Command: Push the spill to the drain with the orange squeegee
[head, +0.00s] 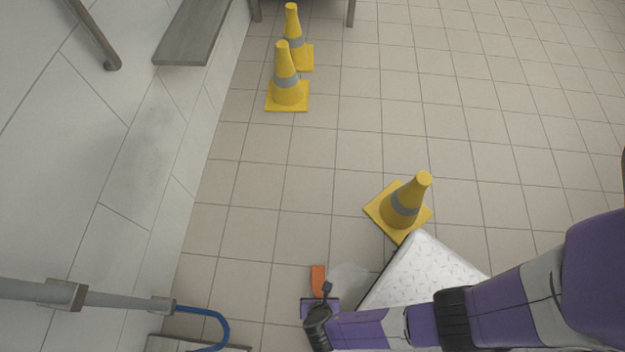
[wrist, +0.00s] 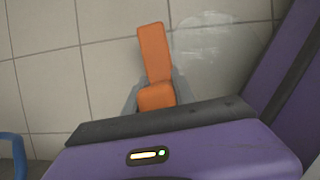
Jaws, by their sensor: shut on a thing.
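The orange squeegee (head: 318,278) is low in the head view, its flat bar close to the floor. In the wrist view the squeegee (wrist: 154,52) shows its long bar and a shorter orange block between the grey fingers. My gripper (wrist: 157,95) is shut on that block; from above, my gripper (head: 320,306) hides part of it. The spill (head: 350,279) is a pale, glossy patch just right of the bar. It also shows in the wrist view (wrist: 212,42), beside the bar. A metal-framed floor fitting (head: 160,343), apparently the drain, is cut off at the bottom left.
A yellow cone (head: 404,205) stands to the right beyond the spill. Two more cones (head: 287,90) (head: 294,45) stand farther off near the left wall. A blue hose (head: 215,318) and grey pipe (head: 85,297) are at lower left. The tiled floor between is clear.

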